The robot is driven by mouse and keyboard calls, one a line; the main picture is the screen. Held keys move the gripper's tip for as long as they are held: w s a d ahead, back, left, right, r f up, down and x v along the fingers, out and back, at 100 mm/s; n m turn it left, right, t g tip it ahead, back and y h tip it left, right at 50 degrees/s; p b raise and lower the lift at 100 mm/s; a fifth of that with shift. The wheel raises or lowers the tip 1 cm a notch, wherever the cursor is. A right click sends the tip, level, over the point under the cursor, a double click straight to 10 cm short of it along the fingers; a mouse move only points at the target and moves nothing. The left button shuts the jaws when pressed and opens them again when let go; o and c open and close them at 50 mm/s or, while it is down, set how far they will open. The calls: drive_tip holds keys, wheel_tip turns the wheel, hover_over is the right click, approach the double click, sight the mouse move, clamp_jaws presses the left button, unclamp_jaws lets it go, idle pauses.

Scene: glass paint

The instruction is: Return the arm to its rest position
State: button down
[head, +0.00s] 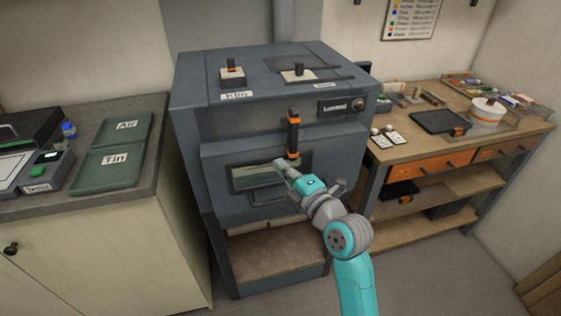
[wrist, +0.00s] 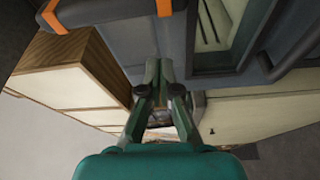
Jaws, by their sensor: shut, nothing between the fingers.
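My gripper (head: 285,168) is in front of the kiln door in the head view, at the end of my teal arm. In the wrist view my gripper (wrist: 159,72) shows its two fingers together, with nothing between them. The grey kiln (head: 220,130) has its door closed, with a window (head: 245,178) and an upright orange-banded handle (head: 293,133). The gripper overlaps the right part of the window in the head view; I cannot tell whether it touches the door. The handle also shows in the wrist view (wrist: 60,20).
A left counter holds two green trays, Air (head: 124,129) and Tin (head: 108,168), and a scale (head: 45,172). A wooden bench (head: 490,130) at the right holds a dark tray (head: 437,121) and a white pot (head: 487,111). Open floor (head: 430,275) lies at the lower right.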

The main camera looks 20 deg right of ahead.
drive_tip(key=s+d+f+m+h, duration=0.1)
drive_tip(key=s+f+m+h, duration=0.1)
drive_tip(key=s+f+m, duration=0.5)
drive_tip(key=s+d+f+m+g+h, duration=0.15)
drive_tip(key=s+f, duration=0.35)
drive_tip(key=s, duration=0.5)
drive_tip(key=s+d+f+m+h, duration=0.1)
drive_tip(key=s+f+m+h, duration=0.1)
drive_tip(key=s+f+m, duration=0.5)
drive_tip(key=s+r+m+g, duration=0.1)
drive_tip(key=s+m, duration=0.4)
drive_tip(key=s, duration=2)
drive_tip(key=shift+r, duration=0.25)
drive_tip(key=shift+h, duration=0.25)
